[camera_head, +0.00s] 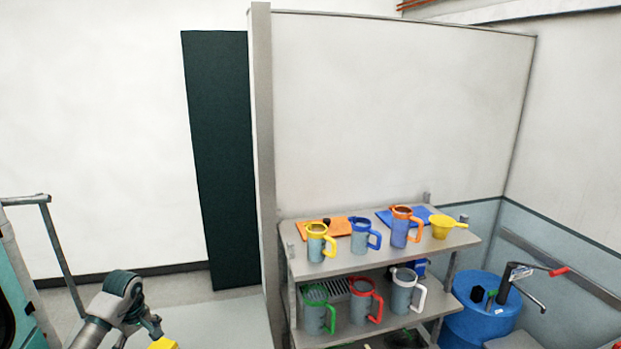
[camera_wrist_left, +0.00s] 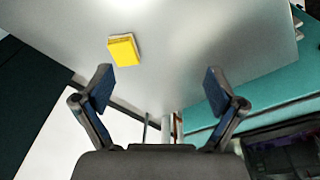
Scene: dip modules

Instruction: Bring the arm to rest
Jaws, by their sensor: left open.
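My left arm comes in at the bottom left of the head view, with the gripper (camera_head: 142,332) low near the bottom edge. In the left wrist view the gripper (camera_wrist_left: 160,85) is open, its two blue-padded fingers wide apart with nothing between them. A yellow block-like item (camera_wrist_left: 124,49) lies on a grey surface (camera_wrist_left: 200,45) beyond the fingers, apart from them. It also shows in the head view (camera_head: 163,343), cut off by the bottom edge beside the gripper. My right gripper is in neither view.
A shelf rack (camera_head: 330,270) right of centre holds several jugs with coloured handles and a yellow scoop (camera_head: 441,227). A blue drum (camera_head: 478,318) with a hand pump stands right of it. A teal cart-like body (camera_head: 15,285) with a grey rail is at far left.

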